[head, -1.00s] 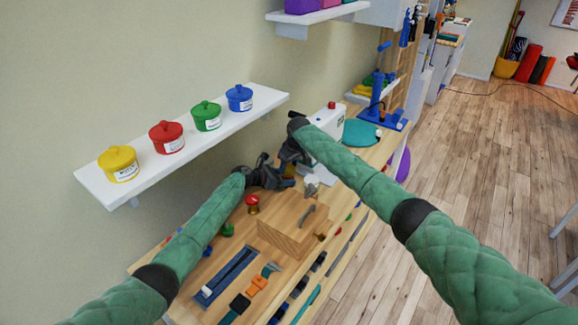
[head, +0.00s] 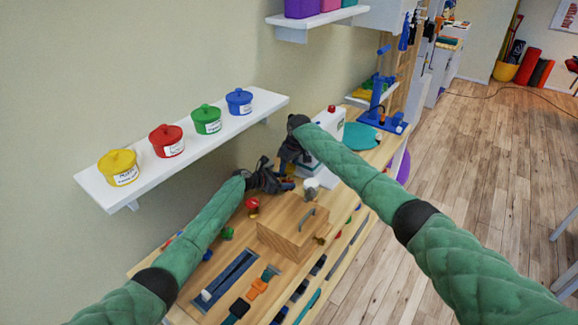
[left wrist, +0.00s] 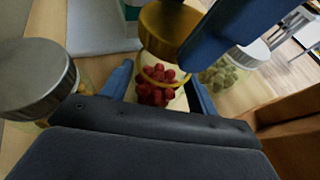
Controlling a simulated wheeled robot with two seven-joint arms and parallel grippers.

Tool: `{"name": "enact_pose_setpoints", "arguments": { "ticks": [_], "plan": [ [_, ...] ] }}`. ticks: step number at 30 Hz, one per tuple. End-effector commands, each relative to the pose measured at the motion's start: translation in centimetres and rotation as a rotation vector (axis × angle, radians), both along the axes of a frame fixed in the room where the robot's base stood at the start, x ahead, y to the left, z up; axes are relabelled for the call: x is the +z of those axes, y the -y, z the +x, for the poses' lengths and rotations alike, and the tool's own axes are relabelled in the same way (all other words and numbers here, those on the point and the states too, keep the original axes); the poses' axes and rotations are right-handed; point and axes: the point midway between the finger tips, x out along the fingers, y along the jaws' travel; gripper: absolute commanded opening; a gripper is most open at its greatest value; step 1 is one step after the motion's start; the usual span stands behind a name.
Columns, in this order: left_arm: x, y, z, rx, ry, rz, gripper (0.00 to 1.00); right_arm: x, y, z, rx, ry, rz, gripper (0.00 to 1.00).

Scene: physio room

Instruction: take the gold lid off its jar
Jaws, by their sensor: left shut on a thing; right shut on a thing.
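The clear jar (left wrist: 155,92) with red contents stands between the blue fingers of my left gripper (head: 284,184), which is shut on it. The gold lid (left wrist: 168,32) is at the jar's mouth in the left wrist view; I cannot tell whether it is clear of the rim. A blue finger of my right gripper (head: 291,166) lies across the lid's right side, and that gripper is shut on the lid. In the head view the grippers are close together over the bench and mostly hide jar and lid.
A silver-lidded jar (left wrist: 35,82) stands left of the held jar, and a pale-lidded jar with green contents (left wrist: 232,68) stands right. A wooden box (head: 292,232) is on the bench nearer me. A wall shelf (head: 150,186) with several coloured pots hangs at the left.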

Motion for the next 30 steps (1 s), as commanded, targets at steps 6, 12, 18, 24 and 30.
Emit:
{"name": "enact_pose_setpoints", "arguments": {
  "ticks": [6,12,18,24,30],
  "plan": [
    [0.0,0.0,0.0,0.0,0.0,0.0,0.0,0.0,0.0,0.0,0.0,0.0,0.0,0.23],
    [0.0,0.0,0.0,0.0,0.0,0.0,0.0,1.2,0.0,0.0,0.001,0.002,0.002,0.23],
    [0.0,0.0,0.0,0.0,0.0,0.0,0.0,3.4,0.0,0.0,0.001,0.002,0.0,0.23],
    [0.0,0.0,0.0,0.0,0.0,0.0,0.0,4.0,0.0,0.0,0.001,0.0,0.0,0.23],
    [0.0,0.0,0.0,0.0,0.0,0.0,0.79,4.0,0.0,0.0,0.0,0.0,0.0,0.23]
  ]
}}
